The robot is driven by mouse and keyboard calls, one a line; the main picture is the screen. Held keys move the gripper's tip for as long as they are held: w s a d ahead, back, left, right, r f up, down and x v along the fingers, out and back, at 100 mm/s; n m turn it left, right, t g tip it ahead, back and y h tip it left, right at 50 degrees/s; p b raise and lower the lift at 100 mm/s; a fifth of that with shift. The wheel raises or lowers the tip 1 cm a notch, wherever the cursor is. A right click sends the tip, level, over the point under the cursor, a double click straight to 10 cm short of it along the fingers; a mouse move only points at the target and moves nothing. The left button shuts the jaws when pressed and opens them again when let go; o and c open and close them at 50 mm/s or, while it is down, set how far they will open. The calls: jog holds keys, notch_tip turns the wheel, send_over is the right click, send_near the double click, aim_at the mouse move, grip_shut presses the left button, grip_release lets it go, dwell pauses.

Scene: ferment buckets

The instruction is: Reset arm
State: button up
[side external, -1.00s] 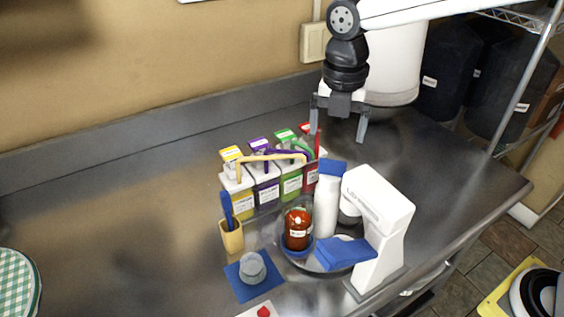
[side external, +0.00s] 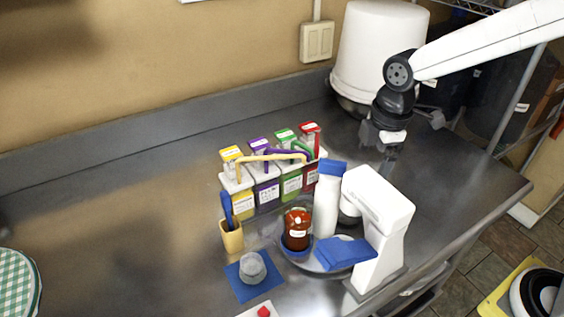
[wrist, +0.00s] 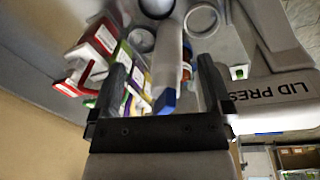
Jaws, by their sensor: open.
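My gripper (side external: 388,158) hangs to the right of the colored buckets, behind the white lid press (side external: 385,215), above the counter. In the wrist view my gripper (wrist: 162,68) has its two dark fingers apart with nothing held between them. The white bottle with a blue cap (side external: 327,205) stands beside the press; it shows beyond the fingers in the wrist view (wrist: 168,60). The row of yellow, purple, green and red buckets (side external: 275,185) stands at the middle of the counter.
A red-brown jar (side external: 298,230) stands in a blue holder by the press. A grey cup (side external: 253,268) sits on a blue mat. A wooden holder (side external: 231,238) carries a blue utensil. A white bucket (side external: 375,50) stands behind.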

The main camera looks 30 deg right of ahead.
jog(key=s+d+f+m+t, duration=0.1)
jog(key=s+d+f+m, duration=0.6)
jog(key=m, duration=0.7)
jog(key=shift+s+d+m, duration=0.2)
jog(key=shift+s+m, duration=0.2)
jog(key=shift+s, duration=0.15)
